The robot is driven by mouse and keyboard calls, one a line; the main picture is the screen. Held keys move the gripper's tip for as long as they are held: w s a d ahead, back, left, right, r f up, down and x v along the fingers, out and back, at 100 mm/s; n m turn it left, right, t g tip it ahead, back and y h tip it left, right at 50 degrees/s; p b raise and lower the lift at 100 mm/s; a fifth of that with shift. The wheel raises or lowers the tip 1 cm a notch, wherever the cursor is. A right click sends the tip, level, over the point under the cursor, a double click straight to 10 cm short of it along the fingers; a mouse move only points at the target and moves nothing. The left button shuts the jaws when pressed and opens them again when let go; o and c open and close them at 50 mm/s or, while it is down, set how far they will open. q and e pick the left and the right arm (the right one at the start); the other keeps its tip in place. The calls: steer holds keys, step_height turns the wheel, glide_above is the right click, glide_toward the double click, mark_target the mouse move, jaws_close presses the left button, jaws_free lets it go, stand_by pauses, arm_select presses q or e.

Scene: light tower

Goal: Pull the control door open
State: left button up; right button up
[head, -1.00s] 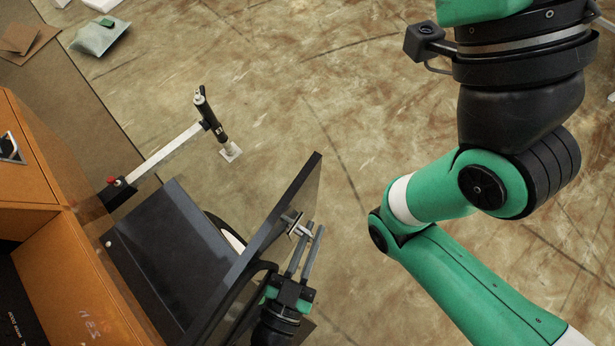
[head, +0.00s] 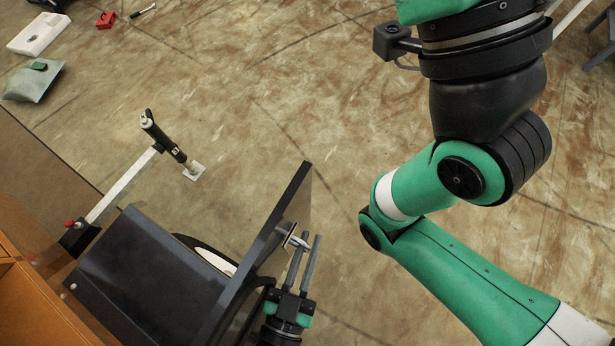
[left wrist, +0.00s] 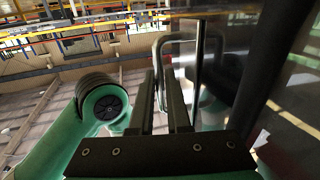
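The control door (head: 262,250) is a dark flat panel standing out at an angle from a dark box (head: 150,265) in the lower left of the head view. A light metal handle (head: 291,238) sticks out of its right face. My left gripper (head: 304,255) is at this handle, with its two fingers on either side of the bar. In the left wrist view the U-shaped handle (left wrist: 197,60) rises from between the dark fingers (left wrist: 160,100), which look shut on it. My right arm crosses the right of the head view; its gripper is out of frame.
An orange cabinet (head: 45,300) is at the lower left. A white bar (head: 122,185) carrying a black cylinder (head: 165,138) juts out beside the box. A grey-green bag (head: 32,82) and a white case (head: 38,35) lie farther off. The floor in the middle is clear.

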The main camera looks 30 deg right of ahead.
arm_select(q)
steer(key=shift+o, duration=0.4)
steer(key=shift+r, duration=0.15)
steer(key=b+v, duration=0.1)
steer(key=v, duration=1)
steer(key=shift+s+a+f, duration=0.2)
steer(key=shift+s+f, duration=0.05)
steer(key=shift+s, duration=0.05)
